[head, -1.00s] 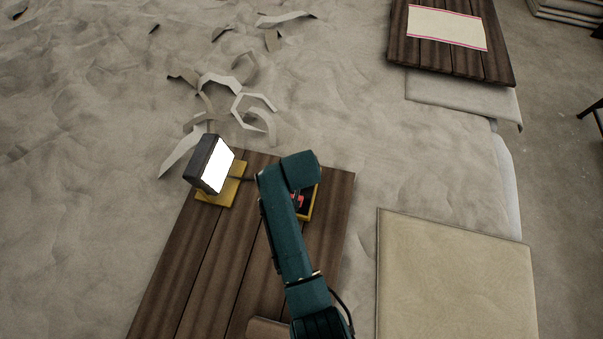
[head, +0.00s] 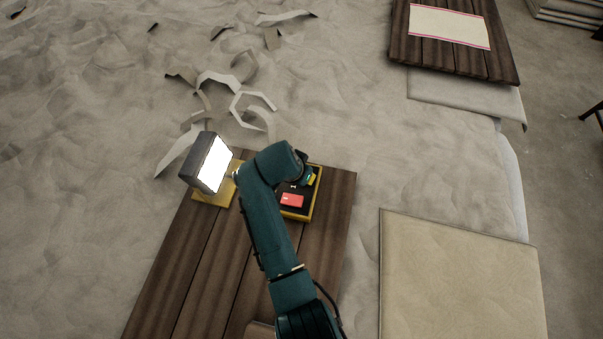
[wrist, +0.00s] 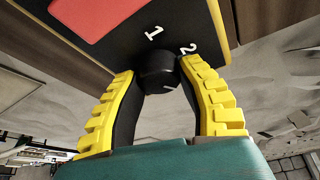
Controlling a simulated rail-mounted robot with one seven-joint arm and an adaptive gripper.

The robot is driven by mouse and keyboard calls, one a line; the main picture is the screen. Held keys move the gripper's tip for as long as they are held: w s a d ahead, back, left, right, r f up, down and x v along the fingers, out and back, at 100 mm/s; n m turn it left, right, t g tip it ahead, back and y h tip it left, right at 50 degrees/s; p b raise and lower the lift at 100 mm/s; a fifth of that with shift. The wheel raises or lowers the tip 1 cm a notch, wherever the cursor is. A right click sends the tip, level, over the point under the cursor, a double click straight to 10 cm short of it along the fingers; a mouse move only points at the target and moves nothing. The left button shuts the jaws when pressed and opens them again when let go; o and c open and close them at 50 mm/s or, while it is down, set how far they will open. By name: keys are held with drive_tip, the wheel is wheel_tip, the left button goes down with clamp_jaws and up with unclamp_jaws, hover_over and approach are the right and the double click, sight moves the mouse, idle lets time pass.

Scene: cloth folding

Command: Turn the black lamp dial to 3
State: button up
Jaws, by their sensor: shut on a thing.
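The lit lamp (head: 209,164) stands on a yellow base at the far left of the wooden table. To its right is a black control box (head: 296,212) with yellow edges and a red patch. In the wrist view, the round black dial (wrist: 157,66) sits on the box's black face, with white numbers 1 and 2 beside it. A small pale mark shows on the dial; no 3 is visible. My gripper (wrist: 158,72) is shut on the dial, one yellow ribbed finger on each side. In the head view, my arm largely hides the gripper and dial.
The plank table (head: 210,270) has bare room in front of the lamp. Torn curved scraps (head: 225,85) lie on the crumpled ground behind. A beige square panel (head: 450,280) lies to the right, and another plank table (head: 410,55) with a cloth is at the back right.

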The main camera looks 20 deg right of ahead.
drive_tip(key=shift+s+f, duration=0.1)
drive_tip(key=shift+f, duration=0.15)
drive_tip(key=o, duration=1.2)
drive_tip(key=shift+r, duration=0.15)
drive_tip(key=shift+r, duration=0.25)
drive_tip(key=v, duration=1.1)
drive_tip(key=shift+a+r, duration=0.15)
drive_tip(key=shift+r, duration=0.05)
